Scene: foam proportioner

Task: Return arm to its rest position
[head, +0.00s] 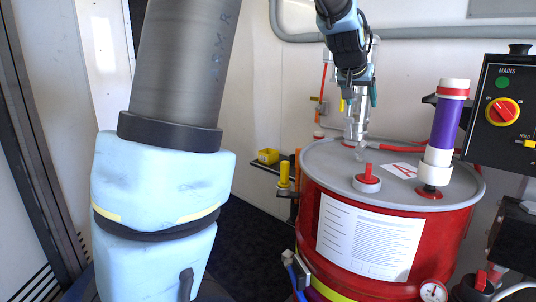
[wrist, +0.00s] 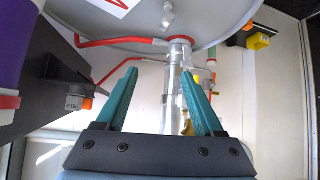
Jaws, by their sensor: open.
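My gripper (head: 356,92) is at the upper middle of the head view, pointing down over the back of the red drum (head: 318,205). In the wrist view, its two teal fingers (wrist: 160,72) are spread apart, with nothing gripped. A clear and metallic upright tube (head: 356,125) stands at the drum's back edge, just below my gripper. It also shows in the wrist view between the fingers (wrist: 179,60). I cannot tell whether the fingers reach around it or are only in line with it. My large arm link fills the left of the head view.
A purple cylinder (head: 448,125) with white ends stands on the drum's right side. A black control box (head: 507,110) with a red knob is at the far right. A red-capped fitting (head: 367,180) sits on the lid. Dark floor is open left of the drum.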

